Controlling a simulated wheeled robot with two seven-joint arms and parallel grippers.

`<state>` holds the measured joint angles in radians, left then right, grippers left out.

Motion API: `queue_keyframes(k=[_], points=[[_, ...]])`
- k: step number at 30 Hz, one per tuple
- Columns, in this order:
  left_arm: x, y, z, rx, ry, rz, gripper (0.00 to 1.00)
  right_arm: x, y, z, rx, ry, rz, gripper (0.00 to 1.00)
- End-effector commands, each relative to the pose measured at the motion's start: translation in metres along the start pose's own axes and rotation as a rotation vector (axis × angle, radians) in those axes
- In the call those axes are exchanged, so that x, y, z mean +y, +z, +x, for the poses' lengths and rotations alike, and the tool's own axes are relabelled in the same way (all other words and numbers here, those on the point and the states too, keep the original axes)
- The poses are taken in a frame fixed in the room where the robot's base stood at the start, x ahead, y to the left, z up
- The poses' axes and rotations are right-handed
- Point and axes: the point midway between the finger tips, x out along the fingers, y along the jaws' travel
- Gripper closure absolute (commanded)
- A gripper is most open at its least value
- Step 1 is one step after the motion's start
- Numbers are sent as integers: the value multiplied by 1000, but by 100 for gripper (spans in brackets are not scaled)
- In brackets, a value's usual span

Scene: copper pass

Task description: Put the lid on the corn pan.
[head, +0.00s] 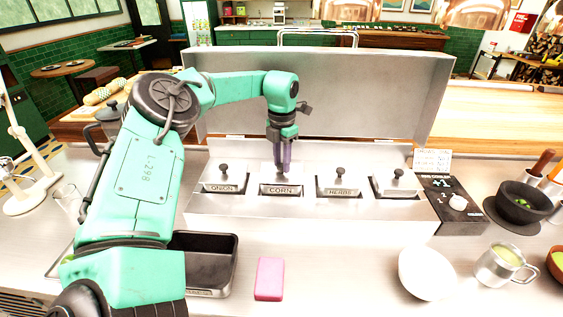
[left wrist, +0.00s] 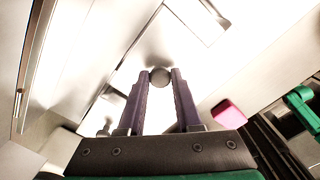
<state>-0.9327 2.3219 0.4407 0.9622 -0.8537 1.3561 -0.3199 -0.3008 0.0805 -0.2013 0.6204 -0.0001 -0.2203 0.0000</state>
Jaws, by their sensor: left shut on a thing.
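My left gripper (head: 283,173) reaches down over the corn pan (head: 280,190), the second from the left in the steel topping unit. It is shut on the dark round knob of the lid; the knob (left wrist: 160,76) shows between the purple fingertips in the left wrist view. The pale metal lid (left wrist: 158,112) spreads beneath the fingers there. In the head view the fingers hide the knob and part of the lid. The lid is at the corn opening, but I cannot tell whether it rests fully flat. My right gripper is not in view.
Neighbouring lidded pans stand either side, including the herbs pan (head: 339,186). The unit's raised cover (head: 370,95) stands behind. A dark empty tray (head: 232,262), pink sponge (head: 269,279) and white bowl (head: 425,273) are on the counter in front.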

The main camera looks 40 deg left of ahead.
Motion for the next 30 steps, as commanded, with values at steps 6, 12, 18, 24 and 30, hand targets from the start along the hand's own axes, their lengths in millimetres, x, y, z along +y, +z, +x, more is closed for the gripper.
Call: queue_keyframes(k=[6,12,18,24,30], points=[[0,0,0,1,0,0,100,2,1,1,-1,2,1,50],[0,0,0,1,0,0,100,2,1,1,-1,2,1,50],[0,0,3,1,1,-1,100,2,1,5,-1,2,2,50],[1,0,3,0,0,-1,100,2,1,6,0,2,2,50],[1,0,2,0,0,-1,100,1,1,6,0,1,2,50]])
